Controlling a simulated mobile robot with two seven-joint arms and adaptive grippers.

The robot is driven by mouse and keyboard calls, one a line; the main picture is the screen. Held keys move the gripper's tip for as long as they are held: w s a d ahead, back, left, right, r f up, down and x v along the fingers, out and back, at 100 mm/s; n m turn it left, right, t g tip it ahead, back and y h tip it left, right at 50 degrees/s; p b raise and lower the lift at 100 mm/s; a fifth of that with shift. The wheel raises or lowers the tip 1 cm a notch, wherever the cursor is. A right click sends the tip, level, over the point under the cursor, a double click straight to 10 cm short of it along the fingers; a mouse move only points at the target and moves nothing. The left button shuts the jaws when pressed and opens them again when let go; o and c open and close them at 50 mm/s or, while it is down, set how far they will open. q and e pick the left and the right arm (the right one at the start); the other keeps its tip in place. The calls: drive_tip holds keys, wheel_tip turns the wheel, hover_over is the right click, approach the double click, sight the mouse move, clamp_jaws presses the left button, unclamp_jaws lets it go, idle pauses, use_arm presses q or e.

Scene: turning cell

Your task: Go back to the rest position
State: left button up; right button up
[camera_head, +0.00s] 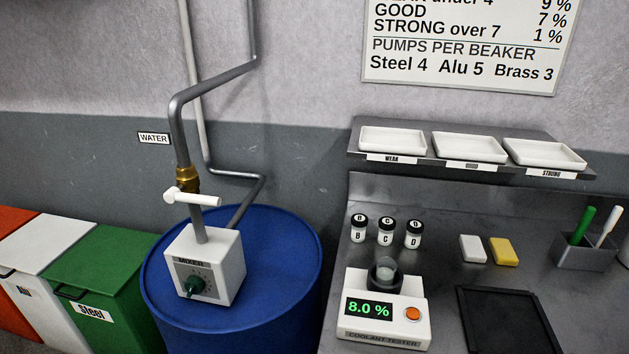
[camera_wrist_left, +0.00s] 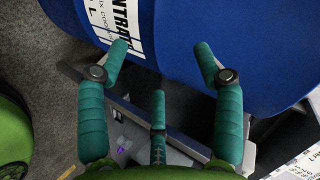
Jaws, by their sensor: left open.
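My left gripper (camera_wrist_left: 160,60) shows only in the left wrist view. Its teal fingers are spread apart and nothing is between them. Behind the fingertips is a large blue drum (camera_wrist_left: 260,50) with a white label (camera_wrist_left: 130,18) that reads in part "NTRAT". I cannot tell whether the fingers touch the drum; they appear in front of it. Neither of my grippers shows in the head view, and my right gripper is in no frame.
A blue drum (camera_head: 290,250) carries the mixer box (camera_head: 222,262), with a tap (camera_head: 190,197) and pipes above. Bins, one green (camera_head: 100,270), stand left. The steel bench (camera_head: 460,225) holds a coolant tester (camera_head: 385,310) reading 8.0 %, labelled jars (camera_head: 386,232) and a black tray (camera_head: 508,320). Trays sit on a shelf (camera_head: 420,158).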

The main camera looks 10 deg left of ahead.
use_arm(q)
drive_tip(key=s+d+f+n+g, duration=0.3)
drive_tip(key=s+f, duration=0.3)
drive_tip(key=s, duration=0.3)
drive_tip(key=s+d+f+n+g, duration=0.3)
drive_tip(key=s+f, duration=0.3)
drive_tip(key=s, duration=0.4)
drive_tip(key=s+d+f+n+g+h, duration=0.1)
drive_tip(key=s+d+f+n+g, duration=0.1)
drive_tip(key=s+d+f+g, duration=0.2)
drive_tip(key=s+d+f, duration=0.1)
drive_tip(key=s+f, duration=0.2)
drive_tip(key=s, duration=0.2)
drive_tip(key=shift+s+n, duration=0.4)
